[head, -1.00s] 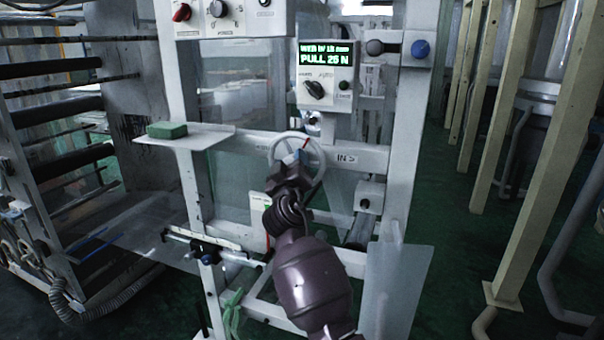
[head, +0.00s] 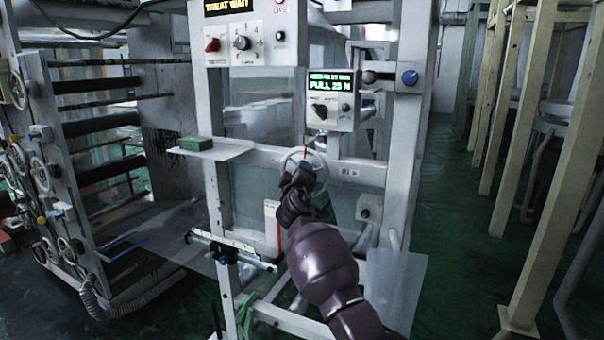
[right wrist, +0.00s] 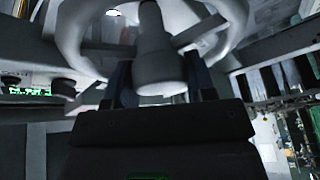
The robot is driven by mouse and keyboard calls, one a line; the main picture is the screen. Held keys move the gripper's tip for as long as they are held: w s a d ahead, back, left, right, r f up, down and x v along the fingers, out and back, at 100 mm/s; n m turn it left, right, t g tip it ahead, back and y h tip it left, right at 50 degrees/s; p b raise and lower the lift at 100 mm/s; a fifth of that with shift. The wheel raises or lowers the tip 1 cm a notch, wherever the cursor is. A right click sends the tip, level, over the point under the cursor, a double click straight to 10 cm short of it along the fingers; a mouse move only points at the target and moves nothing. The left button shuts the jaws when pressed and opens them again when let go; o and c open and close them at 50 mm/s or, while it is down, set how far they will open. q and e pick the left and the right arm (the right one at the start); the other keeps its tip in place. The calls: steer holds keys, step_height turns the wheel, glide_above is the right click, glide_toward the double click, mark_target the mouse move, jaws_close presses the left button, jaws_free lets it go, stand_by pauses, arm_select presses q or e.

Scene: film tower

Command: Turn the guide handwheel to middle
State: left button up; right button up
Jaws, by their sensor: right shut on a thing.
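The guide handwheel (head: 323,177) is a pale spoked wheel on the white frame's crossbar, below a small display box. A red mark shows near the top of the wheel, close to upright. My right gripper (head: 302,168) is at the wheel and covers part of its middle and lower left. In the right wrist view, the two dark fingers of my right gripper (right wrist: 160,82) are on either side of a pale round handle (right wrist: 158,62), with the wheel's rim (right wrist: 72,30) behind it. My left gripper is not in view.
A green block (head: 195,143) lies on a shelf (head: 233,150) at the left. A ruler-like bar (head: 228,250) juts out lower left. Cream posts (head: 505,130) stand right; green floor between is clear.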

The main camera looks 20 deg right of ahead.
steer(key=shift+d+f+n+p, duration=0.2)
steer(key=shift+f+n+p, duration=0.25)
steer(key=shift+p, duration=0.3)
steer(key=o, duration=1)
steer(key=shift+o, duration=1.2)
steer(key=shift+r, duration=0.1)
steer(key=shift+d, duration=0.1)
steer(key=shift+s+r, duration=0.1)
steer(key=shift+r, duration=0.05)
steer(key=v, duration=1)
steer(key=shift+s+a, duration=0.25)
steer(key=shift+s, duration=0.1)
